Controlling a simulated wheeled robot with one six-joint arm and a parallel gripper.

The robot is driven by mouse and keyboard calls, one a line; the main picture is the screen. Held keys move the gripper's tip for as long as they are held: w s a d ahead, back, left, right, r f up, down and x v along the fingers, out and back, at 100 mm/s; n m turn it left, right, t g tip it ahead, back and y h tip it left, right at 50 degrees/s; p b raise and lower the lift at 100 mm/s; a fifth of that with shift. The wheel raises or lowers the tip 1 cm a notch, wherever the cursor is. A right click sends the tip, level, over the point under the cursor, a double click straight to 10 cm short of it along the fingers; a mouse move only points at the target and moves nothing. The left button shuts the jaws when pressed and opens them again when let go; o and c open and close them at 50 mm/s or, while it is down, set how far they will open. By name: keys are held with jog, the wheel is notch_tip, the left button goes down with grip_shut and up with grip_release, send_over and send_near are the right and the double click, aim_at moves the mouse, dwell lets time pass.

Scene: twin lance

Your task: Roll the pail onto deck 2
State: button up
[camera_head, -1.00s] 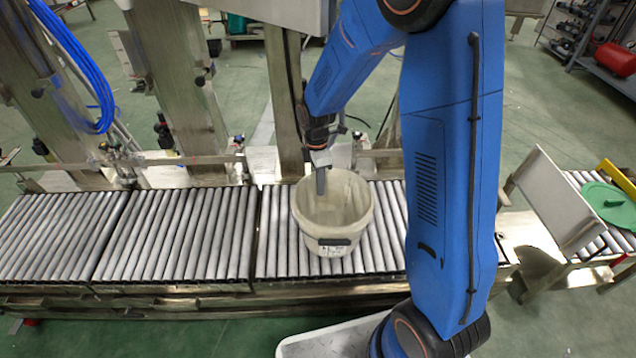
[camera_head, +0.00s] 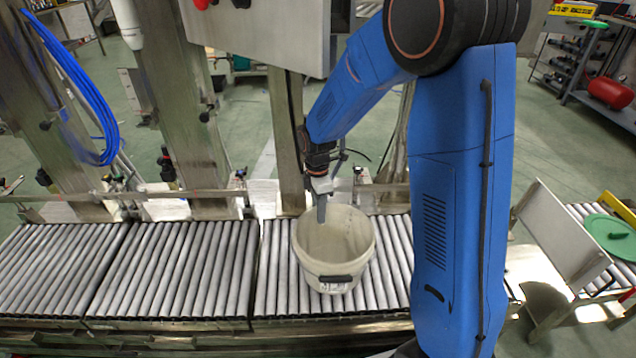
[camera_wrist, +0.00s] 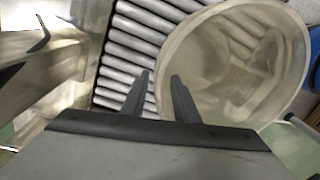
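My gripper (camera_head: 321,212) points down at the pail's back left rim. In the wrist view my gripper (camera_wrist: 160,78) has its two fingers apart, one over the pail's inside and one over the rollers outside. The pail's rim (camera_wrist: 161,62) runs between them; contact cannot be told. Two more roller sections, the middle (camera_head: 170,265) and the left (camera_head: 60,265), adjoin to the left. No deck numbers are readable.
A rail (camera_head: 215,191) and steel posts (camera_head: 180,110) line the conveyor's back. At the right are a tilted metal plate (camera_head: 562,235) and a green lid (camera_head: 608,236) on another roller stand. The middle and left sections are clear of objects.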

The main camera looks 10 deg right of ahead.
notch_tip(320, 180, up, 14)
jog(key=w, duration=0.1)
jog(key=s+d+r+m+t, duration=0.2)
jog(key=s+d+r+m, duration=0.25)
jog(key=s, duration=0.35)
jog(key=s+d+r+m+t, duration=0.1)
jog(key=s+d+r+m, duration=0.2)
jog(key=s+r+m, duration=0.3)
jog(key=s+d+f+m+t, duration=0.2)
jog(key=s+m, duration=0.5)
jog(key=s, duration=0.8)
jog(key=shift+d, duration=0.65)
jog(key=shift+s+d+f+m+t, duration=0.15)
jog(key=shift+s+m+t, duration=0.25)
jog(key=shift+s+m, duration=0.25)
jog(key=n+g, duration=0.6)
jog(key=n, duration=1.2)
send_over(326, 229)
jog(key=w, duration=0.2)
jog(key=f, duration=1.1)
jog(key=shift+s+d+f, duration=0.15)
jog(key=shift+s+f, duration=0.1)
jog(key=shift+f, duration=0.05)
jog(key=shift+n, duration=0.4)
jog(key=f, duration=1.2)
jog(key=s+f, duration=0.1)
jog(key=f, duration=0.5)
